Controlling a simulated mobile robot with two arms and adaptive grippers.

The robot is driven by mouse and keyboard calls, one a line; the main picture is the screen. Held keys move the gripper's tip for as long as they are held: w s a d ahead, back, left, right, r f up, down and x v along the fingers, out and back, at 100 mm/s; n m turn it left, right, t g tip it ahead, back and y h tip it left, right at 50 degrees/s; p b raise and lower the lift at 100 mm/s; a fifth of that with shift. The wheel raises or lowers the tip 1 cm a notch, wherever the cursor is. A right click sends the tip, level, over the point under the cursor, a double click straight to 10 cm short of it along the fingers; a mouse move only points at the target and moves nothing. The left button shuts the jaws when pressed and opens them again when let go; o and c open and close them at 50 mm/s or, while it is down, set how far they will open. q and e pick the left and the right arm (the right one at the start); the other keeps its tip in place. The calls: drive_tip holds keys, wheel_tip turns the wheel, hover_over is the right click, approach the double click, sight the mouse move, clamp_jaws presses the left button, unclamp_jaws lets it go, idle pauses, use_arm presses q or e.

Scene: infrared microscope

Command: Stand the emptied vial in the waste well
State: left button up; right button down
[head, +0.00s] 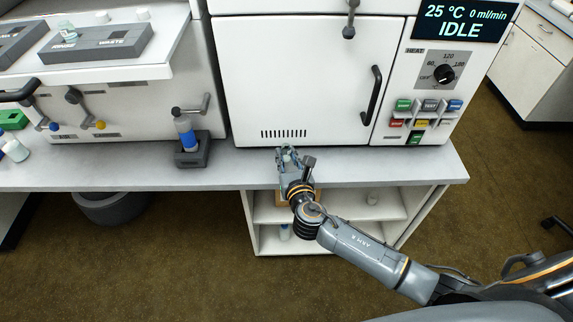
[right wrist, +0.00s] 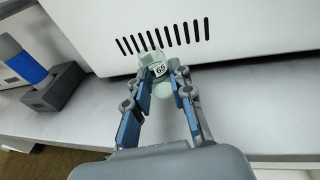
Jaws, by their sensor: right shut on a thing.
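My right gripper (head: 288,162) is over the bench front below the white oven door. In the right wrist view its fingers (right wrist: 162,82) are shut on a clear, pale green vial (right wrist: 152,58) with a label reading 65. Whether any liquid is inside, I cannot tell. The dark grey block marked WASTE (head: 92,49) sits on the raised white shelf at the upper left, well away from this gripper. A small vial (head: 67,32) is at the block's left end, and a round well shows towards its right. My left gripper is not in view.
A blue-banded bottle (head: 185,131) stands in a dark holder on the bench, left of my right gripper. The oven door (head: 305,80) and its dark handle are behind the gripper. White caps lie behind the block. The bench (head: 390,165) is clear to the right.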

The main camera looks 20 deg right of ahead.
sight(286, 168)
drive_tip(key=shift+w+f+b, duration=0.15)
drive_tip(key=shift+f+b, duration=0.2)
drive_tip(key=shift+f, duration=1.35)
drive_tip(key=shift+f, duration=0.15)
drive_tip(key=c, duration=1.2)
unclamp_jaws()
drive_tip(key=shift+o, duration=0.2)
